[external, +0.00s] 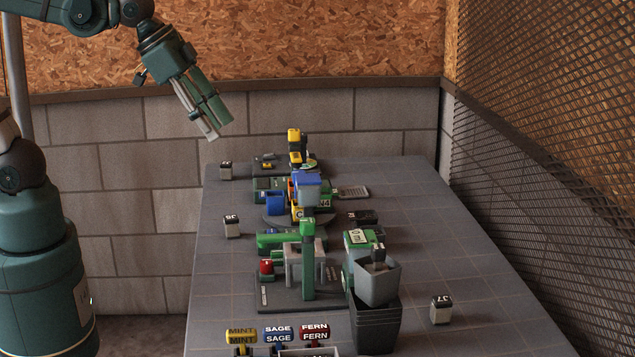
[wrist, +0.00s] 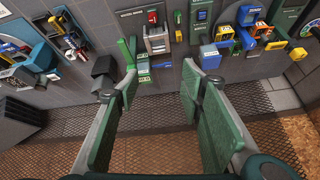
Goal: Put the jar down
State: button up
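My gripper (external: 215,125) is up at the left, above and apart from the far left part of the table. In the wrist view my gripper (wrist: 162,85) has its two green-padded fingers wide apart with nothing between them. I cannot tell which thing is the jar; none is in my gripper. A grey square container (external: 378,284) sits over a stack of dark pots (external: 375,325).
Green, blue and yellow machine stations line the middle of the grey table (external: 480,250). Coloured MINT, SAGE and FERN labels (external: 278,333) are at the near edge. A mesh wall (external: 560,140) stands at the right. The right side of the table is mostly clear.

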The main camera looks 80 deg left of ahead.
jog(key=s+a+f+n+t, duration=0.1)
jog(key=s+f+n, duration=0.1)
jog(key=s, duration=0.4)
jog(key=shift+a+f, duration=0.25)
jog(key=shift+f, duration=0.4)
jog(key=shift+s, duration=0.1)
dwell(0.6)
